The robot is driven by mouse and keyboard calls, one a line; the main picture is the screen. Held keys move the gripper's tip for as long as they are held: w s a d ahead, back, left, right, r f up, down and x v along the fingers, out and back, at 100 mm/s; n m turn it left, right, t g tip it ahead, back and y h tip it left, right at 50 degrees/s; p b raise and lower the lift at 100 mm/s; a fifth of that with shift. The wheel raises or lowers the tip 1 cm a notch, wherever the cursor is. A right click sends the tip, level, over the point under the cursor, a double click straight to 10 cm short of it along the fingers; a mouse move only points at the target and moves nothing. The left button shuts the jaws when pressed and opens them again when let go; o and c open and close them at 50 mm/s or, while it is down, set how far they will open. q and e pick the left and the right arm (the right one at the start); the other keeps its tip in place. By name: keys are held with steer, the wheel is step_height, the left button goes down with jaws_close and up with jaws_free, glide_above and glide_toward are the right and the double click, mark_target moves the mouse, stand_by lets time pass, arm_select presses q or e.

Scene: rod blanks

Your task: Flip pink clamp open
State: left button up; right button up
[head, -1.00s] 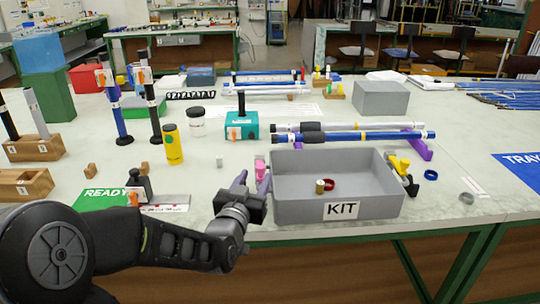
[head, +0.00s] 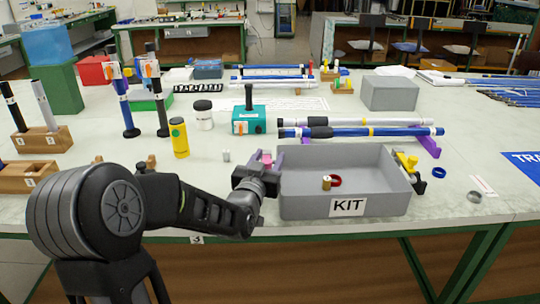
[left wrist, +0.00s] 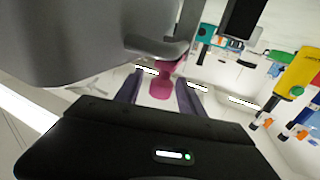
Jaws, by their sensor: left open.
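The pink clamp (head: 267,161) sits at the left wall of the grey KIT bin (head: 300,206), near its back left corner. In the left wrist view the pink clamp (left wrist: 161,88) shows between the two purple-grey fingers. My left gripper (head: 265,157) is open, with one finger on either side of the clamp. I cannot tell whether a finger touches it. The wrist hides the clamp's lower part in the head view. A yellow clamp (head: 406,161) sits on the bin's right wall. My right gripper is not in view.
A yellow bottle (head: 179,138) and a teal box (head: 248,126) stand behind my left arm. Front right table is mostly clear.

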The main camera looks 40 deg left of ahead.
arm_select(q)
steer(key=shift+w+a, duration=0.25)
steer(key=shift+w, duration=0.45)
jaws_close()
stand_by(1.0)
